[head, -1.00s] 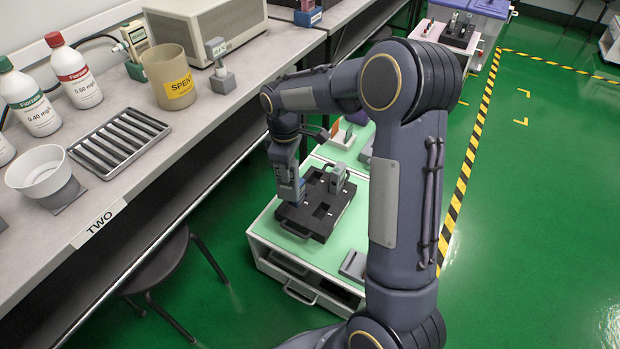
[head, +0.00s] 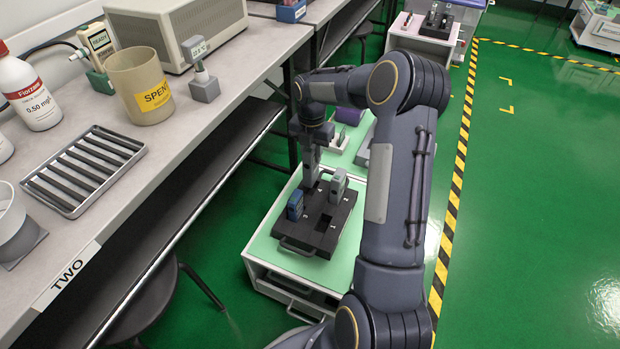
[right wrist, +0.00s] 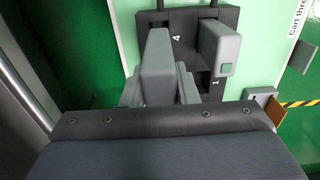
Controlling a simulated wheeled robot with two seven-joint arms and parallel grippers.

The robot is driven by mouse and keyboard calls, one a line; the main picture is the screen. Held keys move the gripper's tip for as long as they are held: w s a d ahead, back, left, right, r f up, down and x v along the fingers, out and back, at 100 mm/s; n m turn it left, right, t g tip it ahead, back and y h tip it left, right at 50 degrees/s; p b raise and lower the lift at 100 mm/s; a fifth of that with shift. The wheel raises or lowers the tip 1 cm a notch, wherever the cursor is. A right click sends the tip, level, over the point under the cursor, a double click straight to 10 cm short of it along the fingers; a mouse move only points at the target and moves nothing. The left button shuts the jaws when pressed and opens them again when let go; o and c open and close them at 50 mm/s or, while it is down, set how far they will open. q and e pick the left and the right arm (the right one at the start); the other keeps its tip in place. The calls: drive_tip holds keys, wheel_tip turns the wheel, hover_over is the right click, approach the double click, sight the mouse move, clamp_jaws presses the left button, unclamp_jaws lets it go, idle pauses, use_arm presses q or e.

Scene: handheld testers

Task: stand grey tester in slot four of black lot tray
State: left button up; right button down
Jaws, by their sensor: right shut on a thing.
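The black lot tray (head: 318,238) lies on the green top of a cart. My right gripper (head: 310,178) is over its far left part, shut on a grey tester (right wrist: 156,62), which is upright between the fingers in the right wrist view. The number 4 on the tray shows beside it. Whether its foot is in a slot or just above the tray is hidden. A blue tester (head: 295,205) stands at the tray's left side. My left gripper is not in view.
A bench (head: 200,135) along the left bears a slotted metal rack (head: 85,168), a beaker marked SPENT (head: 140,88) and bottles. A stool (head: 150,300) stands below it. Green floor is free right of the yellow-black tape.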

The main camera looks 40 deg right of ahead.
sight(311, 169)
wheel_tip(311, 169, down, 6)
drive_tip(key=shift+f+b, duration=0.15)
drive_tip(key=shift+b, duration=1.05)
drive_tip(key=shift+f, duration=0.2)
drive_tip(key=shift+f, duration=0.15)
drive_tip(key=c, duration=1.1)
unclamp_jaws()
